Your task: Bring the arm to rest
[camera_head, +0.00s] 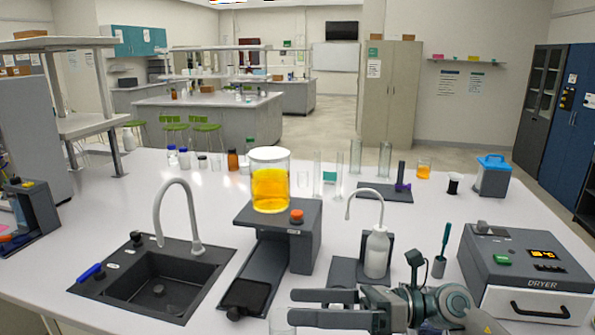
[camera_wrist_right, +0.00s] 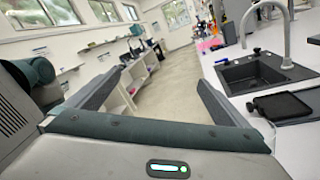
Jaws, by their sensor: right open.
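My right gripper (camera_head: 290,307) comes in at the bottom of the head view, its two dark fingers pointing left and spread apart with nothing between them. It is low, in front of the white bench (camera_head: 130,205), below the wash bottle stand. In the right wrist view its fingers (camera_wrist_right: 160,85) are also wide apart, with floor and shelving seen between them. My left gripper does not show.
A membrane rig with a beaker of orange liquid (camera_head: 270,190) stands mid-bench. A sink (camera_head: 150,285) is left of it; a wash bottle (camera_head: 377,252) and dryer (camera_head: 530,270) stand right. A clear glass vessel (camera_head: 281,322) is close by the fingertips.

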